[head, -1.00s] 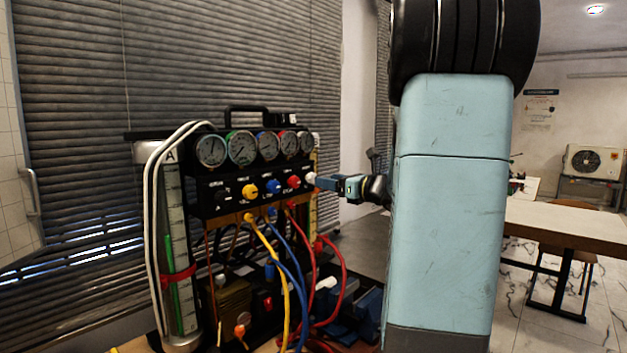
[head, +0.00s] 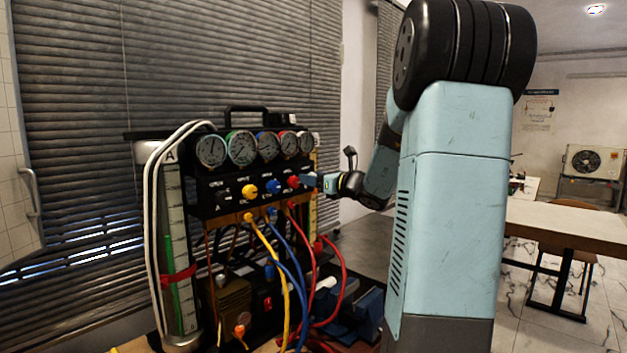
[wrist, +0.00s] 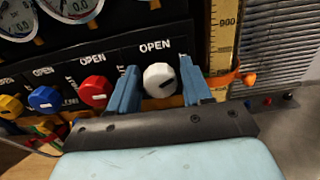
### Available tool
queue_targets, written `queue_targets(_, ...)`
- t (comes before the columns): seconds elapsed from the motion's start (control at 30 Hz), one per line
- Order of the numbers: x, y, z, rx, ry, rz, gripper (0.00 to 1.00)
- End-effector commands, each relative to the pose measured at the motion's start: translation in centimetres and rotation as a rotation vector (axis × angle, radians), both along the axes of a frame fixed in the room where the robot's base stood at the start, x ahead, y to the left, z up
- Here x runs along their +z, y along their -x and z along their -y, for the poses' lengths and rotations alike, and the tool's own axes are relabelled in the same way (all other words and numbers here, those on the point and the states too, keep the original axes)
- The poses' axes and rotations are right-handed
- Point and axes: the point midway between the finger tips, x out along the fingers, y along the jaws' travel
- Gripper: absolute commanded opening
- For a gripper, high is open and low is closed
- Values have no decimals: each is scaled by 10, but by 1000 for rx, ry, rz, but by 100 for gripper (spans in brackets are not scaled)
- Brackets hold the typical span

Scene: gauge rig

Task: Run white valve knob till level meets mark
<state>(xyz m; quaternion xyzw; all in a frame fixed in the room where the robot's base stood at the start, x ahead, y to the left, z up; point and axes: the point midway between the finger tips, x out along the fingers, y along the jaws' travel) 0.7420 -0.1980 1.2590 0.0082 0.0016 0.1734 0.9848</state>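The white valve knob (wrist: 160,80) is on the black panel under an "OPEN" label, its dark pointer line slanted. My gripper (wrist: 160,73) has one blue finger on each side of it. The left finger is close to the knob, and a gap shows at the right one. In the head view my gripper (head: 311,181) is at the panel's right end and hides the knob. Tube A (head: 175,215) stands at the left with a red ring (head: 179,276) and a green strip inside. A yellow scale (wrist: 224,35) with an orange band (wrist: 221,79) stands right of the knob; I cannot make out its level.
Red (wrist: 95,91), blue (wrist: 45,98) and yellow (wrist: 10,106) knobs sit in a row left of the white one. Round gauges (head: 241,147) line the rig above. Coloured hoses (head: 333,290) hang below. A table (head: 570,228) stands at the right.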

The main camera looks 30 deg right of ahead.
Motion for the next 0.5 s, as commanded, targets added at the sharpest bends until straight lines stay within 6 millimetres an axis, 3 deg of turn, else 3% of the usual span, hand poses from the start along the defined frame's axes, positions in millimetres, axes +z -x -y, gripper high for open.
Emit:
queue_targets(0.43,0,0,0,0,0,0,6)
queue_targets(0.5,0,0,0,0,-1,0,5)
